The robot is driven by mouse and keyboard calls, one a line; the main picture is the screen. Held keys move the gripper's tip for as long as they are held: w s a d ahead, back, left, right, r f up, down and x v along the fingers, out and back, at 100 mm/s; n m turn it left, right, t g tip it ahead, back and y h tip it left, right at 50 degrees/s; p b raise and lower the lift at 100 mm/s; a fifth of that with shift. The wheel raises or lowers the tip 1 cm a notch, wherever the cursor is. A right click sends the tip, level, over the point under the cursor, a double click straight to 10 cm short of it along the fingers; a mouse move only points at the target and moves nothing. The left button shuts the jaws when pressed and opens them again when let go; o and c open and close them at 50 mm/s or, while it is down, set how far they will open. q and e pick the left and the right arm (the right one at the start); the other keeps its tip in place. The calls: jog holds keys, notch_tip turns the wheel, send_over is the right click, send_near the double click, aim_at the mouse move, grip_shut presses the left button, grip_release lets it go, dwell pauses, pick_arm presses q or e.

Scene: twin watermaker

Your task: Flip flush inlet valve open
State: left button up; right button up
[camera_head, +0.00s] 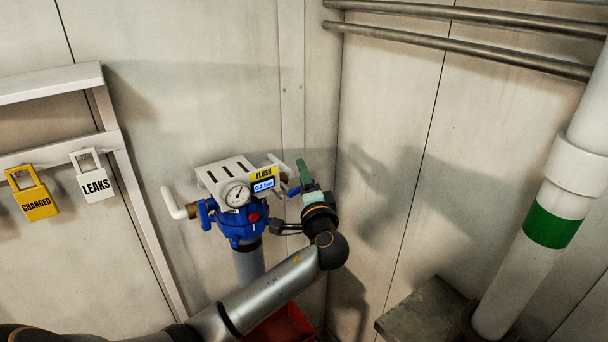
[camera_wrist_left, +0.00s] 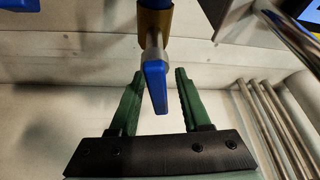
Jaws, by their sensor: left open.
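The blue flush filter unit (camera_head: 240,222) hangs on the wall below a white bracket with a yellow FLUSH label (camera_head: 264,173). A blue valve handle (camera_head: 294,191) is at the unit's right side, partly hidden by my left gripper (camera_head: 301,178). In the left wrist view the blue lever (camera_wrist_left: 155,86) hangs from a brass fitting (camera_wrist_left: 154,22). The green fingers of my left gripper (camera_wrist_left: 160,76) are open, one on each side of the lever, with gaps visible. Another blue valve handle (camera_head: 205,214) is on the unit's left side. My right gripper is not seen.
A round gauge (camera_head: 236,194) and small display are on the unit. A white rack (camera_head: 62,150) with yellow and white lock tags stands at left. A thick white pipe with a green band (camera_head: 551,226) stands at right. A red container (camera_head: 283,327) is below.

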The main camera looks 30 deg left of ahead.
pick_arm(q)
jog(key=shift+c, duration=0.3)
grip_shut()
dwell(0.3)
